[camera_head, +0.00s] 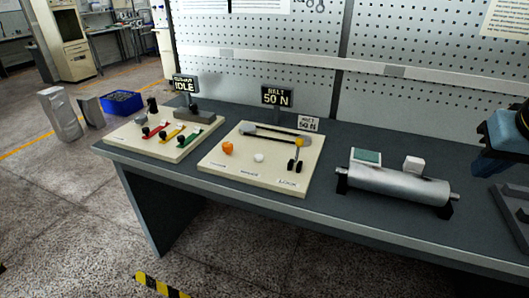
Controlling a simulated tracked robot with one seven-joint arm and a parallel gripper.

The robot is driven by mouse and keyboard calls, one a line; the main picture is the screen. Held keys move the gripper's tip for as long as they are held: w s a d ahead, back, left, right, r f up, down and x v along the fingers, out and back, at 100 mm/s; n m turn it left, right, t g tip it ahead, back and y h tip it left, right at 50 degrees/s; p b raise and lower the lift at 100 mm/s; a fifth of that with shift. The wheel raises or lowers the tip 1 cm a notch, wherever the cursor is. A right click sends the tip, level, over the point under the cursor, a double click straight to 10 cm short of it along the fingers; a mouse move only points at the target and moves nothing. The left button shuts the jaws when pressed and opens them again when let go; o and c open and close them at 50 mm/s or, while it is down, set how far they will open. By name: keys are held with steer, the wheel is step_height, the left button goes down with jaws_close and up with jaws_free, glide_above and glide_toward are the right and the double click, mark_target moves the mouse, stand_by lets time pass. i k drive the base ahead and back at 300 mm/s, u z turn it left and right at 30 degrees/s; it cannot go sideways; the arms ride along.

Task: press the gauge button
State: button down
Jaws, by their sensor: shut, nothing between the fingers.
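The cream belt board (222,156) lies on the bench near the middle of the picture. A small white round button (258,157) sits on it, between an orange knob (228,148) and black parts near the lock label (288,183). I take this white button for the gauge button, though its label is too small to read. A dark belt (270,136) runs along the back of the board. A display (277,96) behind it reads 50 N, and a smaller sign (308,124) stands to its right. My gripper does not show.
A second cream board (172,148) with red, yellow and green levers stands left, behind it a sign (184,85) reading IDLE. A metal roller (397,185) lies right on the bench (330,225). A blue machine (503,130) stands at the far right. A pegboard (420,50) closes the back.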

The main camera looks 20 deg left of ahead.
mark_target(258, 157)
steer(key=k, duration=1.35)
steer(key=u, duration=0.5)
steer(key=i, duration=1.7)
